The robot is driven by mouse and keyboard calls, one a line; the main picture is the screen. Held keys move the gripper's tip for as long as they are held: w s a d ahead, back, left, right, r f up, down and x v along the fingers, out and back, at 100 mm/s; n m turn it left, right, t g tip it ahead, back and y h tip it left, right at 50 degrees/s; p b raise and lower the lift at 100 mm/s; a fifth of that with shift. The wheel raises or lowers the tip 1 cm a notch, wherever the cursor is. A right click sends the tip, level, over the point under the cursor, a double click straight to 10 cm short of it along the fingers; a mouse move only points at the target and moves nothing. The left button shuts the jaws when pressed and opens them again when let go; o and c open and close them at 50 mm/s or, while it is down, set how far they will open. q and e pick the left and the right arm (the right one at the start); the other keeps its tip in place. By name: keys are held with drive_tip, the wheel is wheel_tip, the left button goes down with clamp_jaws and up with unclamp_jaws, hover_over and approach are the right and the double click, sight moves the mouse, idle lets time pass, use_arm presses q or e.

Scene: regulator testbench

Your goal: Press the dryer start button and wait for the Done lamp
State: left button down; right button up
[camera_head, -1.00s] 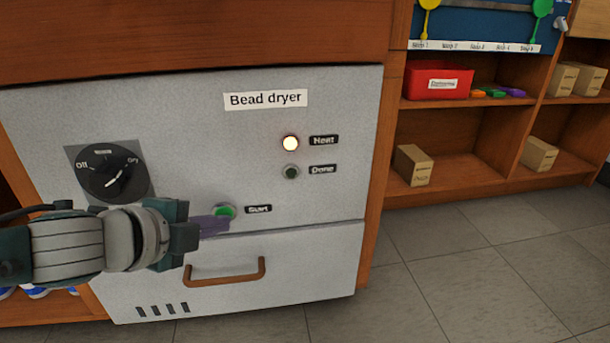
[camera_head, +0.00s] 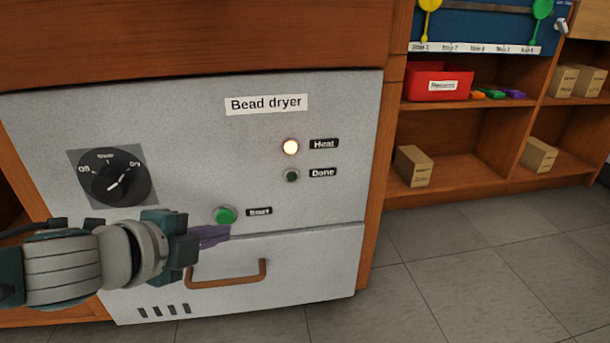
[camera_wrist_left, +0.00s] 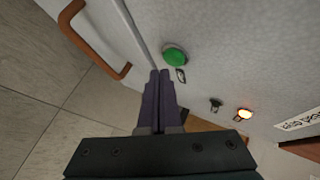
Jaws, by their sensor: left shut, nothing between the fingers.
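The bead dryer (camera_head: 215,130) is a grey panel with a brown drawer handle below. Its green Start button (camera_head: 224,215) is uncovered, and it also shows in the left wrist view (camera_wrist_left: 174,56). The Heat lamp (camera_head: 291,147) glows. The Done lamp (camera_head: 291,176) is dark. In the left wrist view the fingertips (camera_wrist_left: 160,73) are together, apart from the button. My right gripper is not in view.
The drawer handle (camera_head: 227,274) sticks out just below my left gripper. Shelves to the right hold a red bin (camera_head: 437,82) and several cardboard boxes. The tiled floor (camera_head: 460,260) in front at right is clear.

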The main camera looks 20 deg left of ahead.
use_arm(q)
drive_tip(key=shift+s+d, duration=0.1)
drive_tip(key=shift+s+d+p, duration=0.25)
drive_tip(key=shift+s+d, duration=0.15)
drive_tip(key=shift+s, duration=0.3)
drive_tip(key=shift+s+d+p, duration=0.25)
drive_tip(key=shift+s+d, duration=0.2)
drive_tip(key=shift+s, duration=0.2)
drive_tip(key=shift+s+d+p, duration=0.25)
drive_tip(key=shift+s+d, duration=0.15)
drive_tip(key=shift+s, duration=0.3)
